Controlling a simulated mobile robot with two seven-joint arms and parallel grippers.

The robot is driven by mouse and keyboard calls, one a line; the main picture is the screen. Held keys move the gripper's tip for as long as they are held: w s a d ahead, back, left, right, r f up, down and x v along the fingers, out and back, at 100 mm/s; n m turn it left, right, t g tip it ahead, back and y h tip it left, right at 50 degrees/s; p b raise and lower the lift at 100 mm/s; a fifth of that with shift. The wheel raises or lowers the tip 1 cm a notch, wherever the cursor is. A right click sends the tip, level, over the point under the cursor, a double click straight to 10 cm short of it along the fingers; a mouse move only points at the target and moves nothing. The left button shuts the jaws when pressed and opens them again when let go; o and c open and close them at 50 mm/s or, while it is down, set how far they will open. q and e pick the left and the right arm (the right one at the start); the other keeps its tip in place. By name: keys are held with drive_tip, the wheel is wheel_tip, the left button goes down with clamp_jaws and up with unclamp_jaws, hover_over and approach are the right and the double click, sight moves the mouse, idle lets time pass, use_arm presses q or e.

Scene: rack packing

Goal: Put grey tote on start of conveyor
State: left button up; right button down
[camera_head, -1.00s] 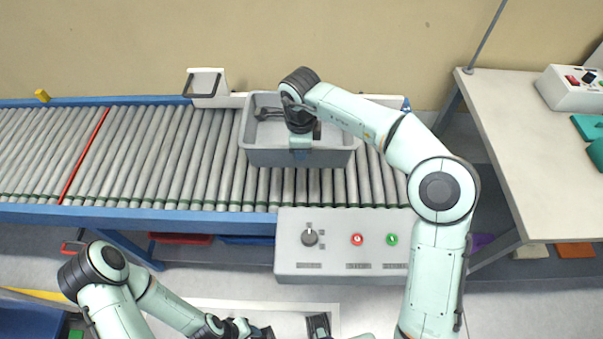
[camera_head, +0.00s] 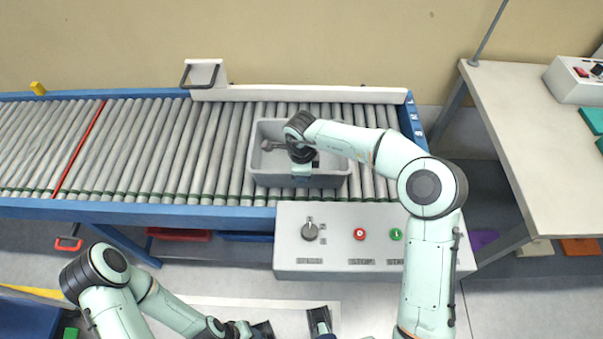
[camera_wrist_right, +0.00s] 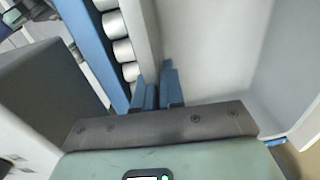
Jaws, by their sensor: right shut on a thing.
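The grey tote (camera_head: 262,180) is upright over the right part of the roller conveyor (camera_head: 180,150), at about roller level. I cannot tell if its base touches the rollers. My right gripper (camera_head: 302,180) is shut on the tote's front wall. In the right wrist view, the blue fingers of my right gripper (camera_wrist_right: 158,92) pinch the wall, with the tote's pale inside (camera_wrist_right: 215,50) to the right.
A control box (camera_head: 335,255) with a knob and red and green buttons is at the conveyor's front. A white guide rail (camera_head: 300,94) runs along the back. White letters mark the blue right end (camera_head: 416,118). A table (camera_head: 515,140) stands at the right. Rollers left of the tote are clear.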

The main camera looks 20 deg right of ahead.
drive_tip(key=shift+r, duration=0.1)
drive_tip(key=c, duration=1.2)
unclamp_jaws()
drive_tip(key=shift+c, duration=0.2)
drive_tip(key=shift+r, duration=0.25)
wheel_tip(320, 180, up, 12)
drive_tip(key=p, duration=0.2)
drive_tip(key=shift+s+a+f, duration=0.15)
drive_tip(key=shift+s+f, duration=0.1)
drive_tip(key=shift+s, duration=0.2)
